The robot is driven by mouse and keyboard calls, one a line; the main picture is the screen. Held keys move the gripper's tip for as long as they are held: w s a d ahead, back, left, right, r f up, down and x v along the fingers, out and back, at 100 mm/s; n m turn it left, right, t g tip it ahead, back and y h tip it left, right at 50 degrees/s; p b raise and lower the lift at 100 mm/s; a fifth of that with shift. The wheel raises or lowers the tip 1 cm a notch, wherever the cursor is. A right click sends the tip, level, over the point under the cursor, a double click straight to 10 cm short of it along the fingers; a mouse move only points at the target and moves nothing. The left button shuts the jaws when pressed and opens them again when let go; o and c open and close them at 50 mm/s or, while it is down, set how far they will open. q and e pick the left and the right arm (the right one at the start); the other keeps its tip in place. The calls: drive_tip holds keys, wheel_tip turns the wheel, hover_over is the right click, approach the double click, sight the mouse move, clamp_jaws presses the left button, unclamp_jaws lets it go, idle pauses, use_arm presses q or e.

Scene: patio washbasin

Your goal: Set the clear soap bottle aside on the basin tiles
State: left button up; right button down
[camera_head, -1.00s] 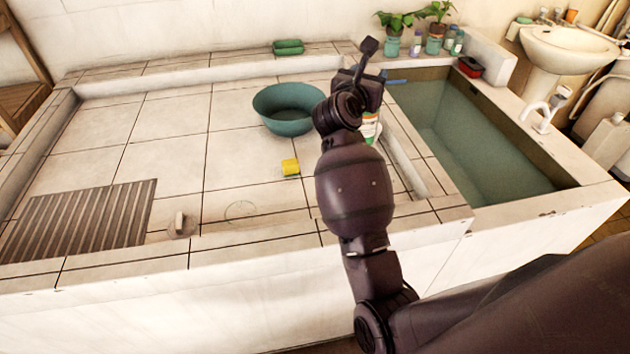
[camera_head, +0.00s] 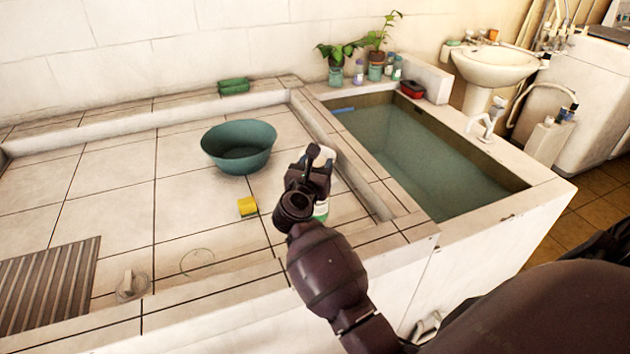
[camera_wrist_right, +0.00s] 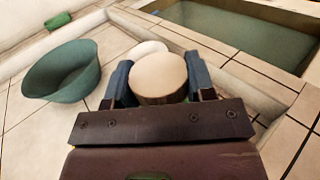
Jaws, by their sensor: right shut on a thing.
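My right gripper (camera_head: 312,172) is shut on a bottle (camera_head: 321,211) over the right part of the tiled basin. The arm hides most of the bottle; white and green parts show beside it. In the right wrist view, a round cream top (camera_wrist_right: 159,75) sits between the two fingers of the gripper (camera_wrist_right: 160,84). A white oval shape (camera_wrist_right: 149,48) shows just behind that top. I cannot tell whether the held bottle is clear, or whether its base touches the tiles (camera_head: 110,190). My left gripper is not in view.
A green bowl (camera_head: 239,148) and a yellow sponge (camera_head: 247,207) are left of my right gripper. A raised ledge (camera_head: 345,165) separates the tiles from a water-filled trough (camera_head: 430,150). Plants and small bottles (camera_head: 359,72) stand at the back. Open tiles lie left of the bowl.

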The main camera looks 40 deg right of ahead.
drive_tip(key=shift+f+b, duration=0.5)
drive_tip(key=shift+f, duration=1.5)
drive_tip(key=shift+f, duration=0.15)
drive_tip(key=c, duration=0.9)
unclamp_jaws()
drive_tip(key=shift+f, duration=0.15)
drive_tip(key=o, duration=0.4)
